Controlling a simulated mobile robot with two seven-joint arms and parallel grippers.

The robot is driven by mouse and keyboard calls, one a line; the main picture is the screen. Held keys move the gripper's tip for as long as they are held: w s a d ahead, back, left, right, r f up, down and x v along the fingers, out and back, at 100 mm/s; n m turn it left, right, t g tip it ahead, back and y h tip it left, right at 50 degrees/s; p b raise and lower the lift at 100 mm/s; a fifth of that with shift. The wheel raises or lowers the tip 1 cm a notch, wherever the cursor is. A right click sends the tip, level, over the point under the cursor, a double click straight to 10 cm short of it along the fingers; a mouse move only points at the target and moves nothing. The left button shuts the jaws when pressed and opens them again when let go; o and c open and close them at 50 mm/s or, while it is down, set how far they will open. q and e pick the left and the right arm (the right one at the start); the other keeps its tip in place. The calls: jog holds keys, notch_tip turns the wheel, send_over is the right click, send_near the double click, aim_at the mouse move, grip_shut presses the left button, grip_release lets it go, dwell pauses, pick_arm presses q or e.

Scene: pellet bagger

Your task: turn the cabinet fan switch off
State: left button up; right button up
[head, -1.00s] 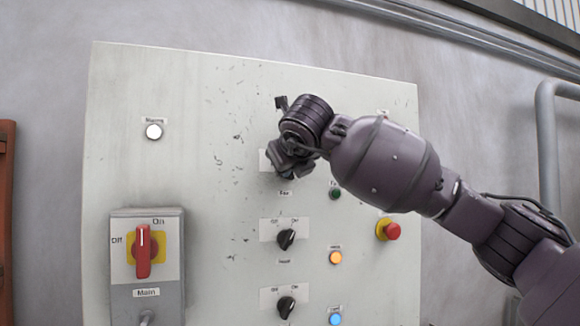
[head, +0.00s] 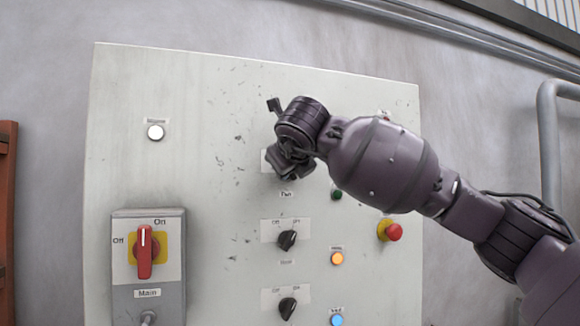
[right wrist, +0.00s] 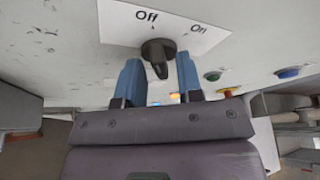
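The fan switch is a black rotary knob (right wrist: 158,56) on a white plate with Off and On marks, close up in the right wrist view. In the head view my right gripper (head: 287,166) hides the knob; the plate's edge and the Fan label (head: 286,194) show. In the right wrist view my right gripper (right wrist: 158,78) has its two blue fingers on either side of the knob, with gaps visible, so it looks open. I cannot tell for sure which mark the knob points to. The lamp beside it (head: 336,194) is dark green. My left gripper is not in view.
Below are two more black knobs (head: 287,240) (head: 287,307), an orange lamp (head: 337,258) and a blue lamp (head: 336,320). A red emergency button (head: 392,231) sits right. The red main switch (head: 144,252) is at lower left, pointing up.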

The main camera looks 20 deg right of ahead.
jog(key=shift+o, duration=0.2)
jog(key=b+v, duration=0.1)
jog(key=v, duration=0.9)
jog(key=shift+s, duration=0.4)
jog(key=shift+a+r, duration=0.1)
